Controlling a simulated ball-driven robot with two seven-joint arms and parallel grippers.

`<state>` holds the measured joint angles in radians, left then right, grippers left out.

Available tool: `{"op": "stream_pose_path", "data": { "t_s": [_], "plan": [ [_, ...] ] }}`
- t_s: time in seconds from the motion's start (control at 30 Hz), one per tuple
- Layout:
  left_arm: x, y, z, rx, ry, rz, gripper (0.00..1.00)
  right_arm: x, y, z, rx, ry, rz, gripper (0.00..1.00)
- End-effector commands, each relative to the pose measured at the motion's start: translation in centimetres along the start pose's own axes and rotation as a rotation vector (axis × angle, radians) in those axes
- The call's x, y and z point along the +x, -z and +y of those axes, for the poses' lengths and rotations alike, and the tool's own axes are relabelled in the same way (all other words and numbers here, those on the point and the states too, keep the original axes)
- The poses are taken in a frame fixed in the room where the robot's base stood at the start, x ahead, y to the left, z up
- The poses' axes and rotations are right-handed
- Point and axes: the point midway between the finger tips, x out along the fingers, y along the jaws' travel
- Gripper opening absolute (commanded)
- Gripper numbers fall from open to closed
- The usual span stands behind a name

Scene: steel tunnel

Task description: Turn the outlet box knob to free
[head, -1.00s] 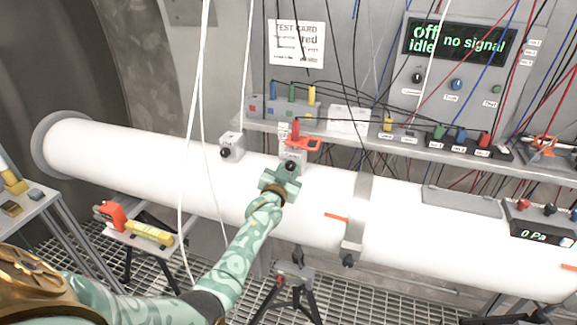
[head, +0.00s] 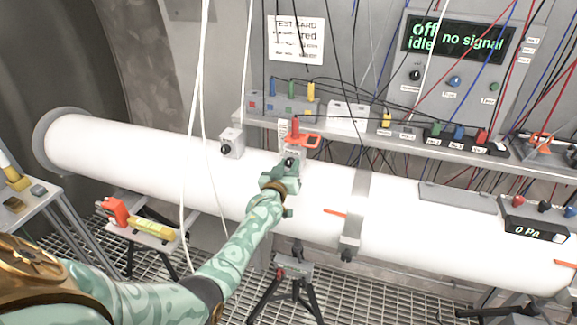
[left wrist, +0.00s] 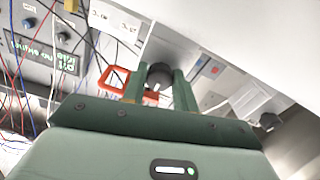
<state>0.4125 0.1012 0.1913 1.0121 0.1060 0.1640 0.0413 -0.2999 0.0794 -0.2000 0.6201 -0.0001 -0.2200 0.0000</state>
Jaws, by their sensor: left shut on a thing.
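The outlet box (head: 291,152) is a small pale box on top of the white pipe, with a dark round knob (head: 289,162) facing me. My left gripper (head: 286,167) is at this knob. In the left wrist view, the dark knob (left wrist: 160,75) sits between the two green fingers of my left gripper (left wrist: 160,85), which is shut on it. A light mark shows on the knob's face. The fingers and wrist hide part of the box, and its lettering is too small to read. My right gripper is not in view.
A red-orange clip or lock (head: 302,139) is just above the knob. A similar box (head: 232,142) with a dark knob sits to the left on the white pipe (head: 130,160). White cables (head: 196,120) hang in front of the pipe. A shelf (head: 400,140) with wired sockets runs behind.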

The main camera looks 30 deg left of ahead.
Motion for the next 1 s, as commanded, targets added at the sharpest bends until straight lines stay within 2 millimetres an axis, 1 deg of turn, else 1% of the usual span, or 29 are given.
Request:
{"op": "stream_pose_path", "data": {
  "t_s": [0.03, 0.27, 0.3, 0.37, 0.4, 0.67, 0.77, 0.87, 0.97, 1.0],
  "plan": [
    [-0.2, -0.5, 0.0, -0.001, 0.001, -0.010, 0.06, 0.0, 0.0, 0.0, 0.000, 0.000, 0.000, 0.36],
    [-0.2, -0.5, 0.0, 0.000, 0.001, -0.010, 0.06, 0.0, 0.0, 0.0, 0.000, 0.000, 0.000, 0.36],
    [-0.2, -0.5, 0.0, 0.000, 0.001, -0.010, 0.31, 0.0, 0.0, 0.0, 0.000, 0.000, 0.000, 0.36],
    [-0.2, -0.5, 0.0, 0.000, 0.001, -0.010, 0.48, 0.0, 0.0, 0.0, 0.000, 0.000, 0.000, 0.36],
    [-0.1, -0.4, 0.0, 0.000, 0.001, -0.009, 0.50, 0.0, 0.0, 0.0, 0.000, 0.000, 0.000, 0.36],
    [-0.1, -0.2, 0.0, 0.000, 0.000, -0.004, 0.50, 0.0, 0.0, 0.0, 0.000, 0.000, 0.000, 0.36],
    [-0.8, -0.2, 0.0, 0.000, 0.000, -0.004, 0.50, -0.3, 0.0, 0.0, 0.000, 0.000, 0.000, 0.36],
    [-2.4, -0.1, 0.1, -0.001, -0.001, -0.004, 0.50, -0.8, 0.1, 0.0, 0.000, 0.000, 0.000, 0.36],
    [-4.9, -0.1, 0.0, 0.000, 0.000, -0.005, 0.50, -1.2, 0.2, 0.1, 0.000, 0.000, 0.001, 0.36],
    [-6.1, 0.0, 0.0, -0.001, 0.001, -0.005, 0.50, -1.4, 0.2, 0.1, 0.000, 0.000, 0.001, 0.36]
  ]
}}
